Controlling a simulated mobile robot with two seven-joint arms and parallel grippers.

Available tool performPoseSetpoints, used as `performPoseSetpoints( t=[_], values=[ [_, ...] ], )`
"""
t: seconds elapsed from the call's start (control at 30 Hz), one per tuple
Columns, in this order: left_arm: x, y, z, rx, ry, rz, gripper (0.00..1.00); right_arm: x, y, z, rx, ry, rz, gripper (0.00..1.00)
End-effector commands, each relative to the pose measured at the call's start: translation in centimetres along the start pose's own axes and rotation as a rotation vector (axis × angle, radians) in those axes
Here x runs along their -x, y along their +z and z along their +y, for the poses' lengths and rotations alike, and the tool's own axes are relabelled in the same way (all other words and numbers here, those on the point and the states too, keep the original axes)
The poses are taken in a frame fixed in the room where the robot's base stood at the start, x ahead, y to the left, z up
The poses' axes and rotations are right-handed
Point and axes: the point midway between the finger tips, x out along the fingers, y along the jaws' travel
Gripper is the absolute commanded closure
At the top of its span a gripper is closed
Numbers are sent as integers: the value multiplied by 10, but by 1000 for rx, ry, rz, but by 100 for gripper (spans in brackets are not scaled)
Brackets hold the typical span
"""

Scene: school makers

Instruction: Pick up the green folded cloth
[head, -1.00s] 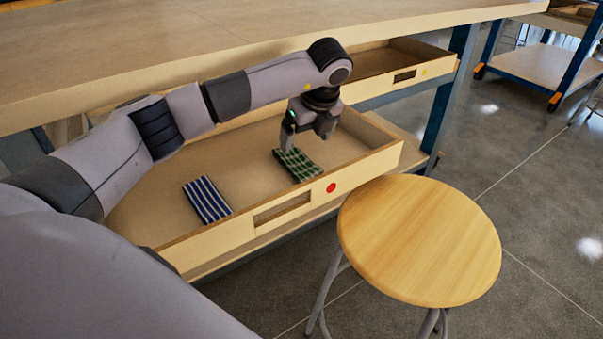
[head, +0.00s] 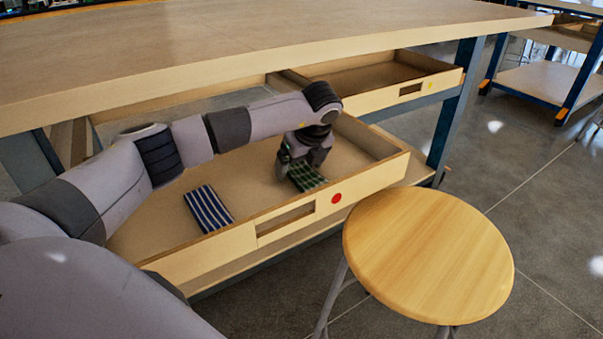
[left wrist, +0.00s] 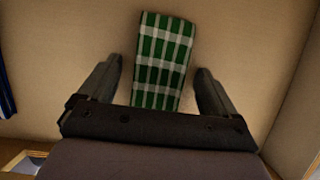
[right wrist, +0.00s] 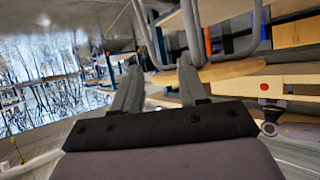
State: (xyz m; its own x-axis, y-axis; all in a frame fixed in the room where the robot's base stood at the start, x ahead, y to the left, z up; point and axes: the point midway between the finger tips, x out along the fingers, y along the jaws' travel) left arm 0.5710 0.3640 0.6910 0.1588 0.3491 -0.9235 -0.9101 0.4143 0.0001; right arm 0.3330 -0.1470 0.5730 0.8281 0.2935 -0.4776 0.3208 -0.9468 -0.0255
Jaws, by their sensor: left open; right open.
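The green folded cloth (head: 308,178), with white checks, lies flat in the open drawer (head: 220,244), toward its right part. In the left wrist view the cloth (left wrist: 163,62) runs between the two fingers. My left gripper (head: 297,172) is open, low over the cloth, with one finger on each side of it; in the left wrist view a gap shows between the cloth and each finger (left wrist: 157,75). The cloth's near end is hidden behind the gripper. My right gripper (right wrist: 158,75) is open and empty, away from the drawer.
A blue and white striped cloth (head: 208,208) lies in the same drawer, left of the green one. The drawer has low walls and a red dot (head: 337,198) on its front. A round wooden stool (head: 430,255) stands close in front. The workbench top (head: 250,50) overhangs behind.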

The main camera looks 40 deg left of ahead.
Motion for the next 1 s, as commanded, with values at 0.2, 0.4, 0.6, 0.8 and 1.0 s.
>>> performPoseSetpoints(
  t=[0.2, 0.4, 0.6, 0.8, 1.0],
  values=[
    [-1, -1, 0, 0, 0, 0, 8, 0, 0, 0, 1, 0, 0, 57],
    [-1, -1, 0, 0, -1, 1, 67, 0, 0, 0, 1, 0, 0, 57],
    [-1, -1, 0, 0, -1, 1, 68, 0, 0, 0, 1, 0, 0, 57],
    [1, 1, 0, 0, -1, 0, 68, 0, 0, 0, 1, 1, 0, 57],
    [6, 9, 2, 2, -1, 0, 68, 2, -3, 1, -2, 3, -2, 57]
  ],
)
